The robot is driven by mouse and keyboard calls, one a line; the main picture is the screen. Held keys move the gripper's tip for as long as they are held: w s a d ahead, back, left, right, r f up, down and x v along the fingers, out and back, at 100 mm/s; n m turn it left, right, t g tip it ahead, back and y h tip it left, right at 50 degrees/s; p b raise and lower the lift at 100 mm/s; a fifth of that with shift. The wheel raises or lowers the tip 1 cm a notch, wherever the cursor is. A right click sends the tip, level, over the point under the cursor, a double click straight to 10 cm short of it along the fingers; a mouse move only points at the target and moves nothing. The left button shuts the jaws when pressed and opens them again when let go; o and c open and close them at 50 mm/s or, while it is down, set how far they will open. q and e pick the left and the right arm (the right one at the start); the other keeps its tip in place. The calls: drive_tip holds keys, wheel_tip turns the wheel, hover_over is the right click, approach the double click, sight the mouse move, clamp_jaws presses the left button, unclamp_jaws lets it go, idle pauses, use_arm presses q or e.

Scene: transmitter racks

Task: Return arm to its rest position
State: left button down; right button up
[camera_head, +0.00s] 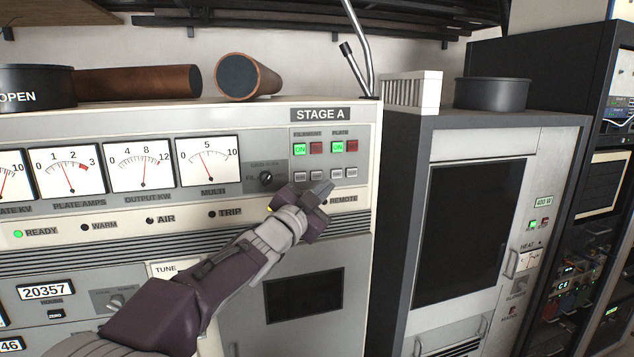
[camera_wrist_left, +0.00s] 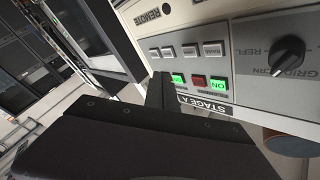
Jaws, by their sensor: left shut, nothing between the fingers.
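My left gripper (camera_head: 318,194) is shut and empty. In the head view it is in front of the STAGE A rack panel (camera_head: 350,225), just below the row of small grey buttons. My left arm (camera_head: 215,280) reaches up to it from the lower left. In the left wrist view the dark gripper (camera_wrist_left: 160,95) points at the panel, close to the lit green ON buttons (camera_wrist_left: 218,85) and a red button. I cannot tell whether it touches the panel. My right gripper is not in view.
Analogue meters (camera_head: 207,160) and a knob (camera_head: 266,178) are left of the gripper. A second grey rack (camera_head: 545,150) stands to the right. Copper cylinders (camera_head: 245,77), a black round tin (camera_head: 492,94) and a bent metal rod (camera_head: 362,50) are on top of the racks.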

use_arm(q)
drive_tip(key=shift+w, duration=0.1)
drive_tip(key=s+a+f+n+g+y+b, duration=0.25)
drive_tip(key=a+f+b, duration=0.2)
drive_tip(key=f, duration=0.85)
drive_tip(key=s+a+f+n+g+y+b, duration=0.2)
drive_tip(key=s+a+f+n+y+b, duration=0.3)
drive_tip(key=f, duration=0.8)
drive_tip(key=s+a+f+n+g+y+b, duration=0.1)
drive_tip(key=s+a+f+g+b, duration=0.1)
drive_tip(key=a+f, duration=0.8)
drive_tip(key=s+d+f+n+g, duration=0.1)
drive_tip(key=s+f+n+g, duration=0.1)
drive_tip(key=s+f+g, duration=0.3)
drive_tip(key=s+d+f+n+g, duration=0.1)
drive_tip(key=s+f+g, duration=0.3)
drive_tip(key=s+f, duration=0.9)
drive_tip(key=s+n, duration=0.1)
drive_tip(key=s, duration=0.4)
drive_tip(key=shift+s+f+g, duration=0.2)
drive_tip(key=shift+f+g, duration=0.1)
drive_tip(key=shift+g, duration=0.05)
drive_tip(key=shift+n, duration=0.25)
